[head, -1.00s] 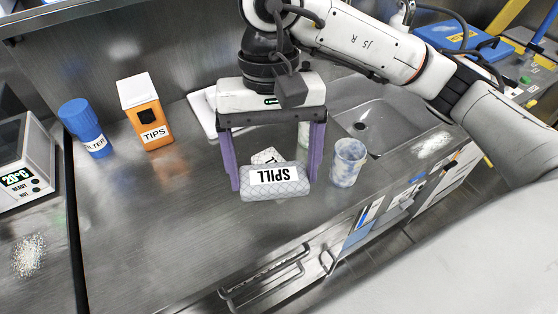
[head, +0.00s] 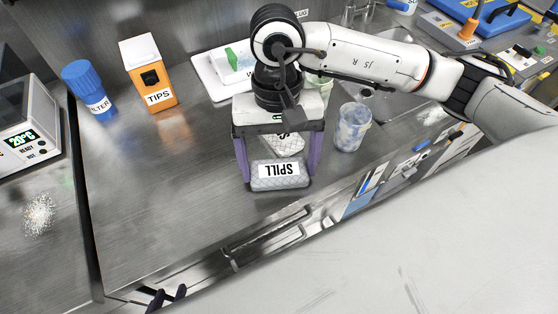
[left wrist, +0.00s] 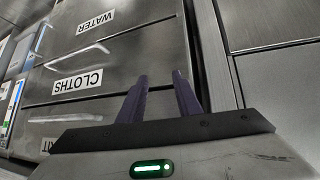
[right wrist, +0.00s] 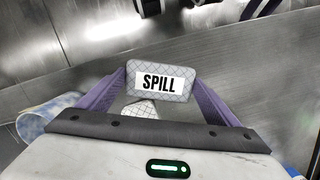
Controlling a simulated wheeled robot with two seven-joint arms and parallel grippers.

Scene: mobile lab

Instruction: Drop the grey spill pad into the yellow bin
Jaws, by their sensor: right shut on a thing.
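The grey quilted spill pad (head: 265,184), with a white SPILL label, is between the purple fingers of my right gripper (head: 278,172) near the bench's front edge. It also shows in the right wrist view (right wrist: 180,72), where both fingers (right wrist: 162,85) press its ends. Another pale quilted piece (head: 290,147) with black print shows just behind it; I cannot tell whether it is separate. My left gripper (head: 167,297) is low in front of the bench. In the left wrist view its fingers (left wrist: 161,80) stand apart with nothing between them, facing drawers. I see no yellow bin.
A marbled cup (head: 353,129) stands right of my right gripper, near a sink. An orange TIPS box (head: 150,78), a blue FILTER bottle (head: 87,88) and a white tray (head: 208,78) stand at the back. Drawers (left wrist: 130,60) lie below.

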